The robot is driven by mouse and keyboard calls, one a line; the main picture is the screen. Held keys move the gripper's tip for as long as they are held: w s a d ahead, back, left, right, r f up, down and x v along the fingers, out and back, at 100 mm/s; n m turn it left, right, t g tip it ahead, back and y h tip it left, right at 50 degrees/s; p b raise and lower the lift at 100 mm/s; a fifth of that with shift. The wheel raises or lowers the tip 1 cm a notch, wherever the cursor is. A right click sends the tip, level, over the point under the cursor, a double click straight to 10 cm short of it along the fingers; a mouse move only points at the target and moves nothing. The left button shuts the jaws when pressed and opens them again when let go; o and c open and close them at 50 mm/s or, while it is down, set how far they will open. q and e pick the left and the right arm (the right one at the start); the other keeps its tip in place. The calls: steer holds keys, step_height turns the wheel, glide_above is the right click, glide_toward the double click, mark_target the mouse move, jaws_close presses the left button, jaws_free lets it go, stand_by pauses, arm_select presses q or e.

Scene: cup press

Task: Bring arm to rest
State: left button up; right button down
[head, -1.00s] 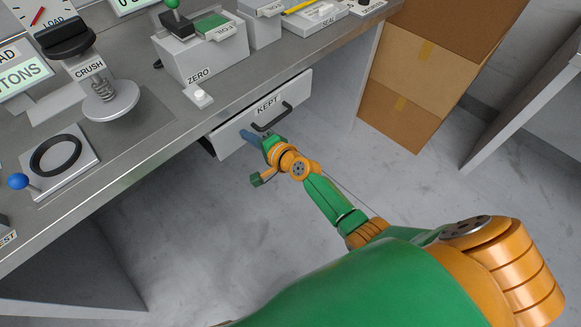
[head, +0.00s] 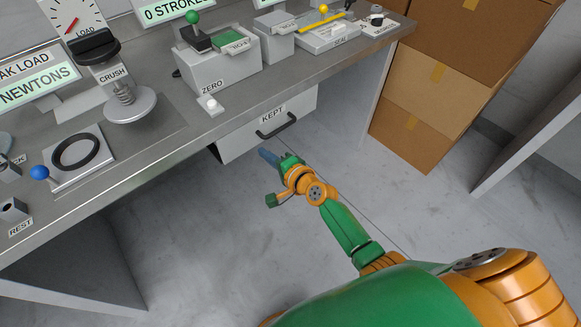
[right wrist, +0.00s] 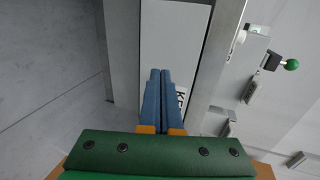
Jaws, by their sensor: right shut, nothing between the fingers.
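My right gripper (head: 262,153) is shut and empty. It is in front of the bench, with its blue fingertips just below the lower edge of the drawer front marked KEPT (head: 241,142) in the head view. The drawer's dark handle (head: 277,125) is above the fingers and apart from them. In the right wrist view the closed blue fingers (right wrist: 160,75) point at the white drawer front (right wrist: 170,30) and partly cover its label. My left gripper is not in view.
The bench (head: 160,151) carries a crush press (head: 130,104), a ring on a plate (head: 76,151), a ZERO button (head: 211,106) and several small devices. Stacked cardboard boxes (head: 430,93) stand right of the bench. The floor (head: 210,240) below the gripper is clear.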

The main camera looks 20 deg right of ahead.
steer(key=p+v, duration=0.2)
steer(key=v, duration=0.6)
steer(key=s+d+f+n+g+h, duration=0.1)
steer(key=s+f+n+g, duration=0.3)
steer(key=f, duration=0.5)
steer(key=s+d+f+n+g+h, duration=0.1)
steer(key=s+f+n+g+h, duration=0.1)
steer(key=s+f, duration=0.65)
steer(key=s+d+f+n+g+h, duration=0.1)
steer(key=s+f+n+g, duration=0.2)
steer(key=s, duration=0.8)
steer(key=s+d+f+n+g+h, duration=0.1)
steer(key=s+d+f+n+g, duration=0.1)
steer(key=s+f+n, duration=0.5)
steer(key=s+f+g, duration=0.1)
steer(key=s+f, duration=0.1)
steer(key=s, duration=0.2)
steer(key=shift+s+d+n+g+p, duration=0.25)
steer(key=shift+s+n+g+p, duration=0.05)
steer(key=shift+s+g, duration=0.1)
steer(key=shift+f, duration=0.15)
